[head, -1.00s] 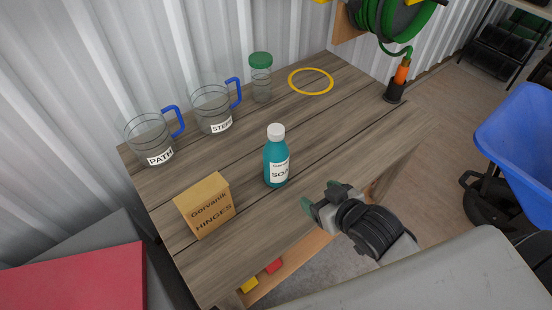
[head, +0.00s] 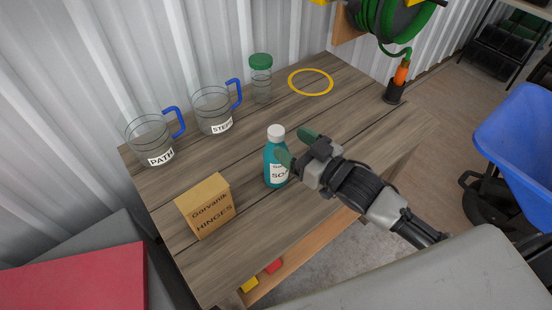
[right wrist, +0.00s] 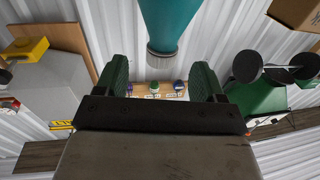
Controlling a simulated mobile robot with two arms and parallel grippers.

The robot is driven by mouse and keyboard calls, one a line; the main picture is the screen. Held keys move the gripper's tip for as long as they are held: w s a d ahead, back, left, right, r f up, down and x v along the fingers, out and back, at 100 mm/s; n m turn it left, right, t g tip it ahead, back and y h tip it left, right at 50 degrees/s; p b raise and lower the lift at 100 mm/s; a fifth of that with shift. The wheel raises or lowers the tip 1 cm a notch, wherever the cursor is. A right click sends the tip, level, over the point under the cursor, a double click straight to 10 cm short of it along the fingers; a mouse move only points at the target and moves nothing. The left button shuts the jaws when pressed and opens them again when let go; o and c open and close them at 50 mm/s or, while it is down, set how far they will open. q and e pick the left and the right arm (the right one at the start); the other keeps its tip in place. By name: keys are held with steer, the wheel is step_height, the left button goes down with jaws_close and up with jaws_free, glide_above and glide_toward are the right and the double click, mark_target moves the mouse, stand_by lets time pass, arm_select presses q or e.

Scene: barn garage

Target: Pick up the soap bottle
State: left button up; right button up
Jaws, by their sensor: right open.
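The soap bottle (head: 274,165) is teal with a white cap and a white label, and stands upright on the wooden table (head: 330,120). My right gripper (head: 296,147) is open and empty, just right of the bottle. Its near fingertip covers part of the bottle's right side. In the right wrist view the bottle (right wrist: 168,22) appears upside down at the top centre, beyond the open green-padded fingers (right wrist: 160,78) and in line with the gap. I see no contact. My left gripper is not in view.
A hinges box (head: 207,205) stands left of the bottle. Two blue-handled mugs (head: 150,138) (head: 211,108) and a green-lidded jar (head: 261,82) stand at the back. A yellow ring (head: 291,82) lies on the table. A blue bin (head: 520,140) is at the right.

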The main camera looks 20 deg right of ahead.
mark_target(282, 138)
steer(key=p+x, duration=0.1)
steer(key=x, duration=0.4)
steer(key=shift+a+r, duration=0.15)
steer(key=shift+a, duration=0.05)
steer(key=c, duration=1.2)
